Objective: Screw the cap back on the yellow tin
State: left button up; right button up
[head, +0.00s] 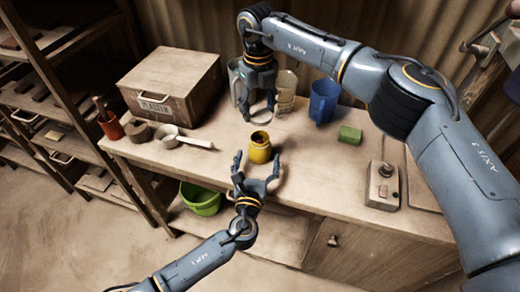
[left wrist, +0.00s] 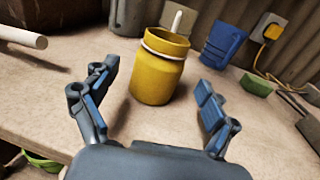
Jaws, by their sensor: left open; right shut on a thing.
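The yellow tin (head: 260,150) stands upright near the front edge of the workbench. In the left wrist view the tin (left wrist: 158,78) has a pale ring around its neck. My left gripper (head: 257,168) is open just in front of the tin, with its fingers pointing towards it; in its wrist view the tin stands beyond the open fingertips, apart from them. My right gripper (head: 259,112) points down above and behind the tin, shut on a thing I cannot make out. The cap cannot be told apart in either view.
A wooden box (head: 172,85), a saucepan (head: 168,136) and a red pot of tools (head: 111,127) stand to the left. A blue jug (head: 323,101), a green block (head: 350,135) and a switch box (head: 382,185) are to the right. The bench between tin and switch box is clear.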

aim_at(258, 154)
pick_arm(q)
jog(key=shift+w+d, duration=0.15)
jog(key=shift+w, duration=0.95)
jog(key=shift+w+d, duration=0.15)
jog(key=shift+w, duration=0.95)
jog(key=c, duration=1.8)
pick_arm(e)
jog(key=shift+f, duration=2.5)
jog(key=shift+f, duration=0.9)
pick_arm(q)
grip_shut()
pick_arm(e)
jog(key=shift+f, duration=0.55)
